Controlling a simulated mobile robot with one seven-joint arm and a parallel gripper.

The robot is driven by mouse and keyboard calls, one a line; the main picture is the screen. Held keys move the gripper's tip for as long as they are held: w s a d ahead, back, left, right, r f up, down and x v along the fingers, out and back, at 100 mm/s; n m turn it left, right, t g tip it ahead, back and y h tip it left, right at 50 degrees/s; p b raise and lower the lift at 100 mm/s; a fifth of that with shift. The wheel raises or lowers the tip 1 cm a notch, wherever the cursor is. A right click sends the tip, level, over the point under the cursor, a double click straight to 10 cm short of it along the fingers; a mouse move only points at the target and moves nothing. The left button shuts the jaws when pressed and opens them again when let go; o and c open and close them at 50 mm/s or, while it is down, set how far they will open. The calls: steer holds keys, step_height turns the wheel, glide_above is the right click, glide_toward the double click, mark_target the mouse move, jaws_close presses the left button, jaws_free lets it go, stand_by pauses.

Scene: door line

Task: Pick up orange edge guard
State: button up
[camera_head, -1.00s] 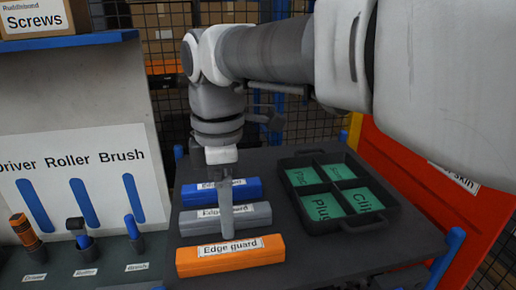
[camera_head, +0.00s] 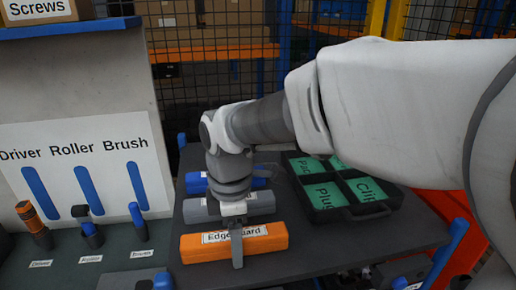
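The orange edge guard (camera_head: 268,238) is a long block with a white "Edge guard" label, lying nearest on the dark table. My gripper (camera_head: 237,256) points down at it, and a grey finger covers part of the label and the front face. Only one finger shows clearly, so I cannot tell how far apart the fingers are or whether they touch the guard. A grey edge guard (camera_head: 262,203) lies behind the orange one, and a blue edge guard (camera_head: 196,183) behind that, both partly hidden by my gripper.
A black divided tray (camera_head: 380,207) with green labelled compartments stands at the back right, partly behind my arm. The table (camera_head: 330,245) right of the orange guard is clear.

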jaws_close()
stand_by(0.3)
steer(key=shift+r, duration=0.1)
steer(key=shift+r, duration=0.6)
step_height(320, 180, up, 3)
steer(key=shift+f, duration=0.1)
steer(key=w+d+r, duration=0.2)
steer(key=d+r, duration=0.5)
steer(key=d, duration=0.4)
steer(key=shift+w+d+b, duration=0.2)
steer(key=shift+w+b, duration=0.05)
steer(key=shift+b, duration=0.05)
steer(key=c, duration=0.6)
jaws_free()
steer(key=shift+f, duration=0.1)
jaws_close()
